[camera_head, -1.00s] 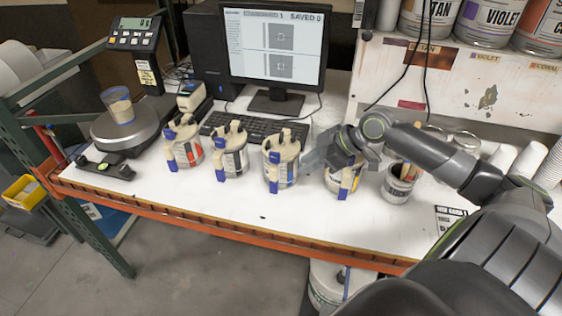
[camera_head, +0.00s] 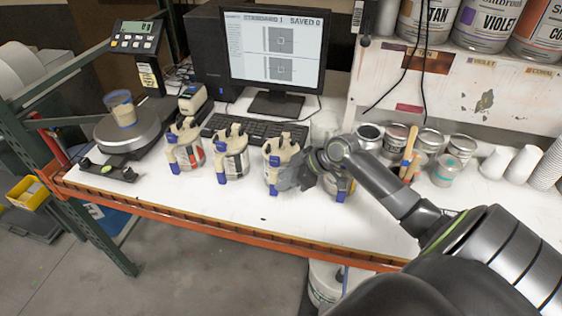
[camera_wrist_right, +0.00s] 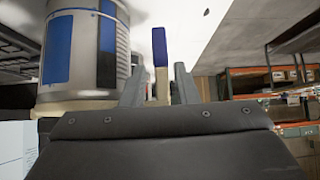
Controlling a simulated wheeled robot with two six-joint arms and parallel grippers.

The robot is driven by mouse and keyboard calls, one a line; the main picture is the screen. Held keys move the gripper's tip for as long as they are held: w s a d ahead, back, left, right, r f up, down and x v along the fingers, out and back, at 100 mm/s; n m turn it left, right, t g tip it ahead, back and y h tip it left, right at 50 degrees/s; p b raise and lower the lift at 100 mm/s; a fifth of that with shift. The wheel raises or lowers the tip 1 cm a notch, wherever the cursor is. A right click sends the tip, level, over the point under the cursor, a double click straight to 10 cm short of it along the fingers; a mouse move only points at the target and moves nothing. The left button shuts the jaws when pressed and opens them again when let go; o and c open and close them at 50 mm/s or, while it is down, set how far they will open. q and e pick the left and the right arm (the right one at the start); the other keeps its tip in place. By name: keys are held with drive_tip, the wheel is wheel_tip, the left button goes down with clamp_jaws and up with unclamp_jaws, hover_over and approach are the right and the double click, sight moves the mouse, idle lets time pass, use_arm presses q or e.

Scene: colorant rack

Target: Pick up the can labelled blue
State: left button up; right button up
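The can with blue label patches (camera_head: 272,173) stands third from the left on the white bench, with a cream pouring lid and blue-tipped handle. My right gripper (camera_head: 295,178) is at its right side, partly covering it. In the right wrist view, a silver can with blue patches (camera_wrist_right: 85,45) fills the upper left. A cream handle with a blue tip (camera_wrist_right: 160,60) shows between the two fingers of my right gripper (camera_wrist_right: 158,88). The fingers are apart, with gaps beside the handle. My left gripper is out of view.
A can with a red-orange label (camera_head: 187,155) and a dark-labelled can (camera_head: 232,160) stand to the left. Another lidded can (camera_head: 340,183) is partly hidden behind my right arm. Several small cans stand at the right.

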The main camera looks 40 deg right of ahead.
drive_tip(key=shift+p+x, duration=0.4)
drive_tip(key=shift+x, duration=1.1)
drive_tip(key=shift+c, duration=0.5)
clamp_jaws()
drive_tip(key=shift+w+r, duration=0.1)
